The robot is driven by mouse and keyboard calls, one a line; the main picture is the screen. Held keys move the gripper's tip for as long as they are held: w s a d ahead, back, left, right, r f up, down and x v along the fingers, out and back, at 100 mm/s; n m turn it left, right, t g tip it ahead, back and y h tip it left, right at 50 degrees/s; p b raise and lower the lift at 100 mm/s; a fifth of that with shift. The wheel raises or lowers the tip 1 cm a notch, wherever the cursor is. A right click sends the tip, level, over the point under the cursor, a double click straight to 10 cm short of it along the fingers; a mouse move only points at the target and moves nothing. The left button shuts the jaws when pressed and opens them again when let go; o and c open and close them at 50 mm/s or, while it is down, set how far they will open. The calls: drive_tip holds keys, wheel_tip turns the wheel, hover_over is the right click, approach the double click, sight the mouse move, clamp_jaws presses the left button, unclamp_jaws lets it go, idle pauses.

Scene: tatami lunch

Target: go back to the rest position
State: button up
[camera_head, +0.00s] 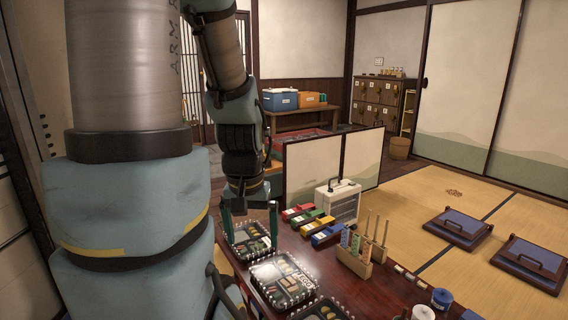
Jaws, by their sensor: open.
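My gripper (249,222) points down over the left end of a dark wooden table (378,290). Its two dark green fingers are spread apart, with nothing seen between them. It is over or close to a dark lunch tray (237,252) with food in it; I cannot tell whether the fingers touch it. My arm fills the left of the view and hides part of the room.
More lunch trays (268,296) line the table's near side. Coloured boxes (313,224), a white carry case (338,203) and a wooden holder with sticks (353,261) stand behind. A low screen (361,158) stands beyond. Floor seats (459,228) lie on tatami at right.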

wheel_tip(320, 180, up, 17)
drive_tip(key=p, duration=1.4)
drive_tip(key=shift+p, duration=0.35)
drive_tip(key=shift+r, duration=0.1)
